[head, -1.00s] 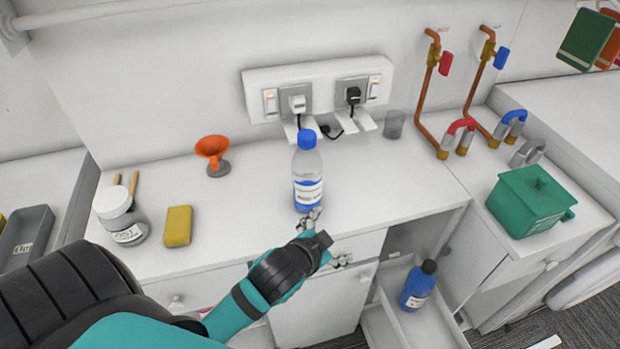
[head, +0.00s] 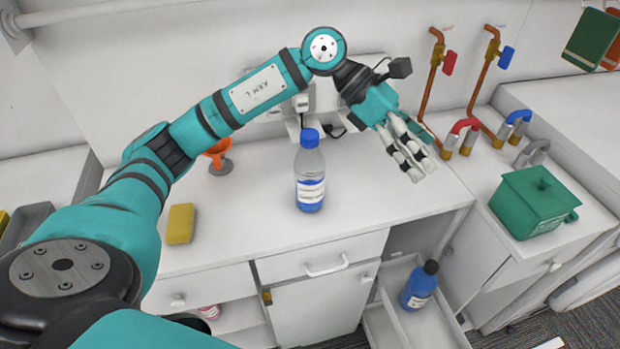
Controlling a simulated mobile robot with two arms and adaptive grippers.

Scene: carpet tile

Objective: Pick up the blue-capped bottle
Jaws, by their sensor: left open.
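The blue-capped bottle (head: 310,178) is clear with a white and blue label. It stands upright near the middle of the counter in the head view. My left gripper (head: 421,165) is raised to the right of the bottle, apart from it, with its fingers pointing down and to the right. It is open and holds nothing that I can see. My right gripper is not in view.
A yellow sponge (head: 180,223) and an orange funnel (head: 217,152) are to the left, the funnel partly behind my arm. A blue bottle (head: 418,286) stands in the open drawer below. A green box (head: 535,202) and pipes are at right. The counter's front is clear.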

